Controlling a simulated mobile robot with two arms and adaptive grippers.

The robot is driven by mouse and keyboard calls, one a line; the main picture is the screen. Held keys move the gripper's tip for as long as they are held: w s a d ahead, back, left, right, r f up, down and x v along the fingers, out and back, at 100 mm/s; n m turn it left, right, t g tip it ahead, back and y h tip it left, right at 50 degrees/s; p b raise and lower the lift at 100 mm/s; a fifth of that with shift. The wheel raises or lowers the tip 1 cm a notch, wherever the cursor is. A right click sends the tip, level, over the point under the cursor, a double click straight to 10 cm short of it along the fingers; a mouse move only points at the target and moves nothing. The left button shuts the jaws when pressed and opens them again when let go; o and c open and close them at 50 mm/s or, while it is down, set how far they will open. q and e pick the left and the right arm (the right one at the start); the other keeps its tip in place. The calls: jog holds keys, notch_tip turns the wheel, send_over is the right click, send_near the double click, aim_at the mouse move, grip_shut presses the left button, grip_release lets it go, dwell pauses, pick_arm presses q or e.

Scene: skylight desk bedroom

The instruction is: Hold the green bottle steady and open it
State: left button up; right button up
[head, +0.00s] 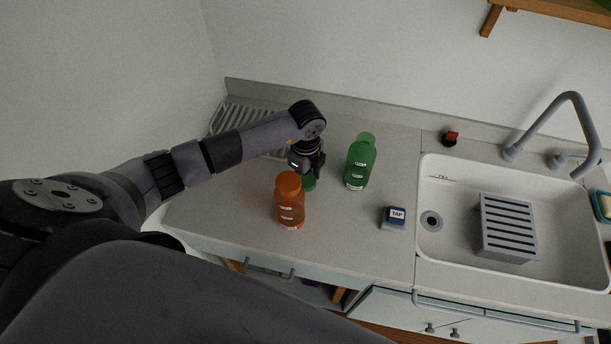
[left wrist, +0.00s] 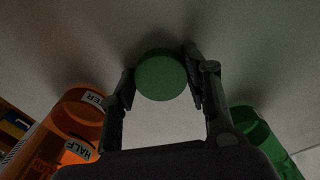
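The green bottle (head: 361,163) stands upright on the counter, right of my left gripper and apart from it. No separate cap shows on its neck. Its side also shows at the right edge of the left wrist view (left wrist: 262,140). A round green cap (head: 308,183) is under my left gripper (head: 313,172), low near the counter. In the left wrist view the cap (left wrist: 161,76) sits between the fingertips (left wrist: 161,78), which appear to touch its two sides. Whether the cap rests on the counter is unclear. My right gripper is not in view.
An orange bottle (head: 290,200) stands close in front of my left gripper. A small blue block labelled TAP (head: 393,217) lies toward the sink (head: 432,180). A ribbed drainer (head: 232,117) is at the back left. The front-left counter is clear.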

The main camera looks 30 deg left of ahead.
pick_arm(q)
jog(key=o, duration=0.4)
jog(key=shift+c, duration=0.2)
